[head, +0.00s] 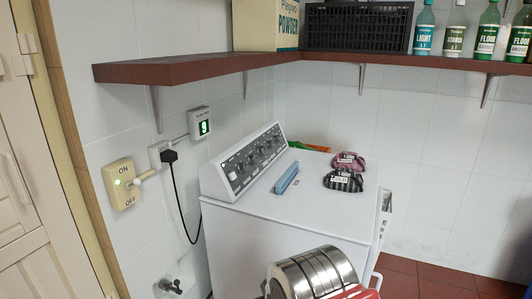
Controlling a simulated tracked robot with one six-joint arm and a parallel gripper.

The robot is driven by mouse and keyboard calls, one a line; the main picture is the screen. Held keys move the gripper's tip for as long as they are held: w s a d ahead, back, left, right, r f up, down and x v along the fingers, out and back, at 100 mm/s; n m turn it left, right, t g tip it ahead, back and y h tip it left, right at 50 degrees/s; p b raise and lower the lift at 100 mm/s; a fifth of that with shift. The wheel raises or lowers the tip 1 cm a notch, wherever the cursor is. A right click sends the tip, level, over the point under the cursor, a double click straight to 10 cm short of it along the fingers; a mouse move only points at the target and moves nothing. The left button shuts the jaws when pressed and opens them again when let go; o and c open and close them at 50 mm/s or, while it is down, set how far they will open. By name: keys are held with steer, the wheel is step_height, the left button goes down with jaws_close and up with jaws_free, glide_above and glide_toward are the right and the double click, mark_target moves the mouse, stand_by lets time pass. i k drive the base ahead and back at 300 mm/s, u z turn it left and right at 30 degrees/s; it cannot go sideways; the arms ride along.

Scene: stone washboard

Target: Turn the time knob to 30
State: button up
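A white washing machine (300,215) stands against the tiled wall in the head view. Its slanted control panel (246,160) at the back left carries a row of several dark knobs (251,157). The labels around the knobs are too small to read. I cannot tell which one is the time knob or where it points. My gripper is not in view, and nothing is seen touching the panel.
A blue bar (286,179) and two dark labelled bundles (344,181) lie on the machine's top. A brown shelf (175,68) overhangs behind. A black cord (178,195) hangs left. A silver banded cylinder (312,273) fills the bottom centre.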

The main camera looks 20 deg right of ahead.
mark_target(262, 151)
steer(key=u, duration=0.15)
steer(key=i, duration=1.5)
